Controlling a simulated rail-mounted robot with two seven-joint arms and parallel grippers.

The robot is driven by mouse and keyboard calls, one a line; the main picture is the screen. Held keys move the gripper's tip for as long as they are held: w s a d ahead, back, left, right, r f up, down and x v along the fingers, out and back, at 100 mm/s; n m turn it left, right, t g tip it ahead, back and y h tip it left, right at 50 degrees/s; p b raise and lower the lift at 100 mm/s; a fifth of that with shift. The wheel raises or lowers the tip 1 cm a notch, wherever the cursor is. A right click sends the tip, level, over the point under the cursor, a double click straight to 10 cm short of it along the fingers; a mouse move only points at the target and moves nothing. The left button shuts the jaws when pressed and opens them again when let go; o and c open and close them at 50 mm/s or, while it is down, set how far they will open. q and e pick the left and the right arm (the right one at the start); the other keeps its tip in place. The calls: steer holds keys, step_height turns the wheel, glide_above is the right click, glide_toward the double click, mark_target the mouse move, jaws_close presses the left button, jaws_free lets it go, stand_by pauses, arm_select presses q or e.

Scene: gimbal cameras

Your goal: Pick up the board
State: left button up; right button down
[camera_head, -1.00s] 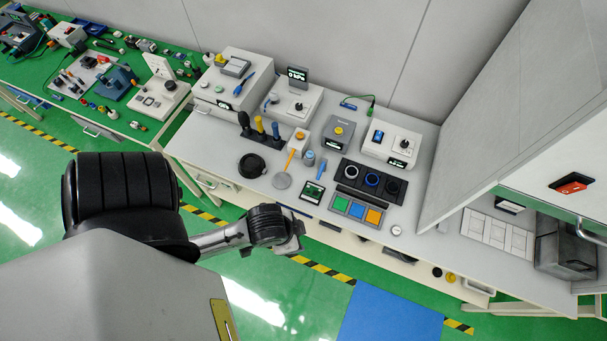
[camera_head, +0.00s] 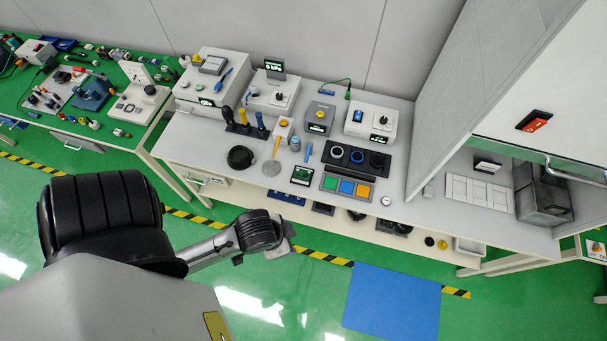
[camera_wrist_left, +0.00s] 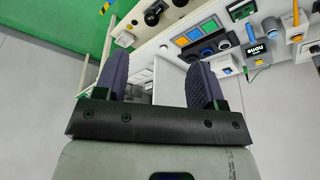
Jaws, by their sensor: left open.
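The board (camera_head: 302,175) is a small dark square with a green face. It lies flat near the front edge of the white bench (camera_head: 215,160), left of the coloured tiles. It also seems to show at the top of the left wrist view (camera_wrist_left: 242,10). My left gripper (camera_head: 289,232) is in front of the bench, apart from the board; its fingers are hard to make out in the head view. In the left wrist view its two dark pads (camera_wrist_left: 160,72) are wide apart, with nothing between them. My right gripper is not in view.
Green, blue and orange tiles (camera_head: 347,188) and a black knob panel (camera_head: 358,160) lie right of the board. A round metal disc (camera_head: 271,168) and a black ring (camera_head: 241,157) lie left. A grey cabinet (camera_head: 440,110) rises at the right.

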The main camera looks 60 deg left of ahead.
arm_select(q)
steer(key=shift+s+d, duration=0.1)
steer(key=shift+d, duration=0.2)
steer(key=shift+o, duration=0.3)
